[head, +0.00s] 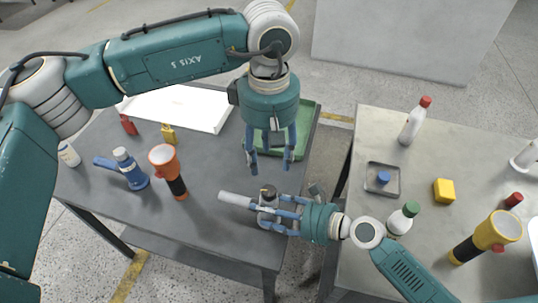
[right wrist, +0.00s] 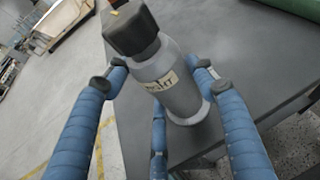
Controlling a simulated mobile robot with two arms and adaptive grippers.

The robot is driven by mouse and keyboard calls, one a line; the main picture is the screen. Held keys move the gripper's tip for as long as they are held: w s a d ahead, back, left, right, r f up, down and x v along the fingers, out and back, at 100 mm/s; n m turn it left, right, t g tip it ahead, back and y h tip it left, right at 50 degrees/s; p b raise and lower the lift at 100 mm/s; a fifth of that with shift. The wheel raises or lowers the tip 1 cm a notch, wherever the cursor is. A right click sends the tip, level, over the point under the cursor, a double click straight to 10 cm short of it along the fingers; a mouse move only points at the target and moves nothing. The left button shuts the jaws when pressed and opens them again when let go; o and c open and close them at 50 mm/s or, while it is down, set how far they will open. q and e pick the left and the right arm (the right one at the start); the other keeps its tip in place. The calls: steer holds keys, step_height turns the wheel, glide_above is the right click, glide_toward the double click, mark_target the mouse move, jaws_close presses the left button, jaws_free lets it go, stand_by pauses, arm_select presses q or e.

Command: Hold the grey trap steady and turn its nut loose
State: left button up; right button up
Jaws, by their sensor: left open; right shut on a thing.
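The grey trap (head: 268,197) stands near the front right of the left dark table. It also shows in the right wrist view (right wrist: 183,95) as a grey body with a partly readable label. Its dark nut (right wrist: 131,28) sits at its top. My right gripper (head: 266,212) is shut on the trap, its blue fingers around the body from the right. My left gripper (head: 272,160) is open and empty, pointing down above and behind the trap, apart from the nut. A pale tube (head: 235,199) extends left from beside the trap; whether it is joined is unclear.
Left table: orange-black flashlight (head: 168,172), blue tool (head: 128,170), white tray (head: 180,108), green tray (head: 309,118) behind my left gripper. Right table: grey tray (head: 382,193), yellow block (head: 444,190), bottles and a yellow flashlight (head: 488,237). A gap separates the tables.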

steer(key=o, duration=1.3)
steer(key=shift+o, duration=0.2)
